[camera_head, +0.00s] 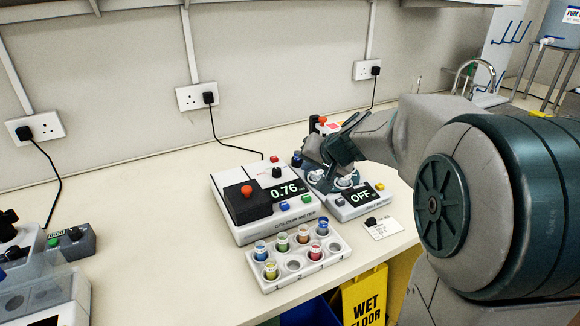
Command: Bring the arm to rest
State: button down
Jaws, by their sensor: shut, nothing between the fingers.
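My arm reaches in from the right, over the bench. My gripper (326,160) is at the back, just above the smaller device with the "OFF" display (358,197). It is shut with nothing in it. The fingertips are small and partly hidden among the device's parts, so I cannot tell whether they touch it.
The colour meter (264,229), showing 0.76, stands left of my gripper. A white rack (288,278) with several coloured vials is in front. More devices (72,241) stand at far left. A yellow wet-floor sign (366,297) is below the bench edge. Bare bench (150,225) lies left.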

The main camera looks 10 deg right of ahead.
jog(key=s+f+n+g+h, duration=0.2)
jog(key=s+f, duration=0.1)
jog(key=s, duration=1)
jog(key=s+f+n+g+h, duration=0.1)
jog(key=s+f+n+g, duration=0.1)
jog(key=s, duration=1.1)
jog(key=shift+s+a+f+g+h+p, duration=0.2)
jog(key=shift+f+g+h+p, duration=0.2)
jog(key=shift+g, duration=0.4)
dwell(0.8)
